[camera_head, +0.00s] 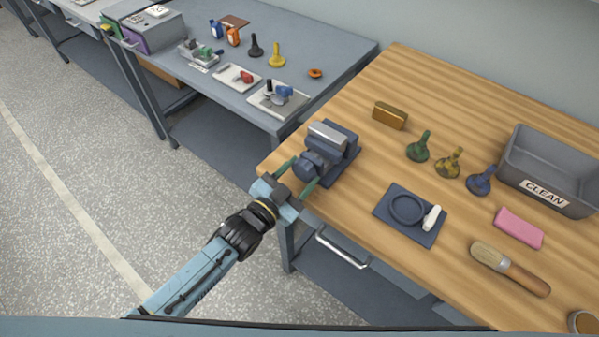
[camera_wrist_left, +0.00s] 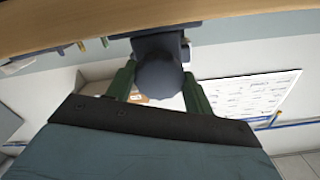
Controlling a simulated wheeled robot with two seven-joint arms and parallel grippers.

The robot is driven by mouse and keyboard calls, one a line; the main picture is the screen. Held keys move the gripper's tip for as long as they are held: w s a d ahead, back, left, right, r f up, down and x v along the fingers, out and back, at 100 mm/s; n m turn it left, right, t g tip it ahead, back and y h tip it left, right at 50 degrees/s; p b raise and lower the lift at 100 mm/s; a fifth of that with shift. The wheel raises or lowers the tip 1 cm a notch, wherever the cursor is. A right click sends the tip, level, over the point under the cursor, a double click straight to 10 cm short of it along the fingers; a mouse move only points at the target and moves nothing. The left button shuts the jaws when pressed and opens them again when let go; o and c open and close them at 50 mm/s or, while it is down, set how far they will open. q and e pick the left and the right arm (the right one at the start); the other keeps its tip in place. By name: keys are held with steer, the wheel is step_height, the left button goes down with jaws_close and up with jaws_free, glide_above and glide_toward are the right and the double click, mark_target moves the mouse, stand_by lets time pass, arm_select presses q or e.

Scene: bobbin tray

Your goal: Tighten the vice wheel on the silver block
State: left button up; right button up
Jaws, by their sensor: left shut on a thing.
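The blue-grey vice (camera_head: 345,153) stands at the near left corner of the wooden bench (camera_head: 352,226). The silver block (camera_head: 328,133) sits at the top of the vice, between its jaws. The vice wheel (camera_head: 306,171) is on the side facing my left arm. My left gripper (camera_head: 298,177) has its green fingers on either side of the wheel and is shut on it. In the left wrist view the round wheel (camera_wrist_left: 158,76) fills the space between the two fingers (camera_wrist_left: 158,86). My right gripper is not in view.
A brass block (camera_head: 389,115), several bobbin-like pieces (camera_head: 449,163), a dark mat (camera_head: 384,205) with a ring, a pink sponge (camera_head: 519,228), a brush (camera_head: 510,269) and a grey CLEAN bin (camera_head: 546,167) are on the bench. A grey table (camera_head: 303,50) with other parts stands behind left.

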arm_select(q)
steer(key=shift+m, duration=1)
steer(key=o, duration=1)
steer(key=v, duration=1.3)
steer(key=shift+s+a, duration=0.15)
